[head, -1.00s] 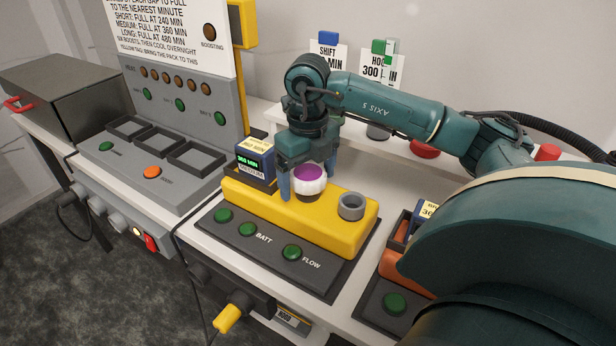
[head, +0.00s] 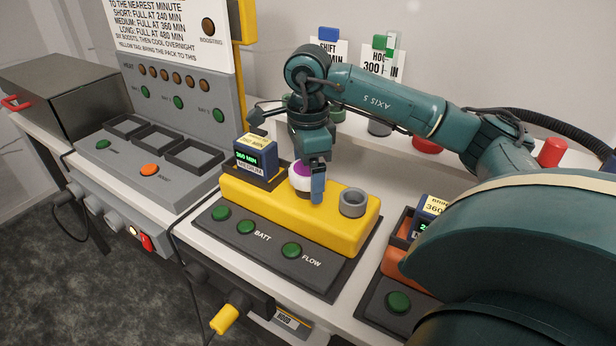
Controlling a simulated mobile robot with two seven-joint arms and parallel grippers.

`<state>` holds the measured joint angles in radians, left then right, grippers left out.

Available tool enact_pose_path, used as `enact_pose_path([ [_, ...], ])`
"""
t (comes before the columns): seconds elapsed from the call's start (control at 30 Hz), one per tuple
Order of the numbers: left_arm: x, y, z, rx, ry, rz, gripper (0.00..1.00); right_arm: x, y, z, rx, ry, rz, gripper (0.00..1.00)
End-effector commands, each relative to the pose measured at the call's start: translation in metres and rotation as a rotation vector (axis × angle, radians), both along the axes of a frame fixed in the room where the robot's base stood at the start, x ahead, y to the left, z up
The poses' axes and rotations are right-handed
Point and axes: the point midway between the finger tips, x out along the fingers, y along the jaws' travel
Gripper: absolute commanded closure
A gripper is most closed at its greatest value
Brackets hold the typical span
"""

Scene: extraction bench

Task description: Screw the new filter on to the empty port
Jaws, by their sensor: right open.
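A white filter with a purple top (head: 299,182) stands upright on the yellow block (head: 262,208), near its middle. My right gripper (head: 306,182) is right over the filter with its fingers pointing down; one finger hangs in front of the filter's right side and partly hides it. The gripper is open; whether a finger touches the filter I cannot tell. To the right on the same block is an open grey ring-shaped port (head: 352,202) with nothing in it. The joint under the filter is mostly hidden. My left gripper is not in view.
A blue battery pack (head: 256,162) stands at the block's left end. Green buttons (head: 291,250) line the dark front panel. A charging station with empty bays (head: 157,139) is left. Another pack in an orange holder (head: 400,262) is right, partly behind my arm. A shelf runs behind.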

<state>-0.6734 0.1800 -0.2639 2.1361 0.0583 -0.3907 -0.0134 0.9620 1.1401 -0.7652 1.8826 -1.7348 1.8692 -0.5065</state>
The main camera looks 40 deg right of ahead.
Motion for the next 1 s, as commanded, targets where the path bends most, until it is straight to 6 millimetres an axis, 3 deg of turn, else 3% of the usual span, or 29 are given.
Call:
enact_pose_path([
  [0.7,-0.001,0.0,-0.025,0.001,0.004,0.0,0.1,0.0,0.0,-0.001,-0.001,-0.002,1.121,0.13],
  [1.0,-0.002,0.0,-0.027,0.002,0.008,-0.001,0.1,0.0,0.0,0.0,0.0,0.0,1.234,0.13],
])
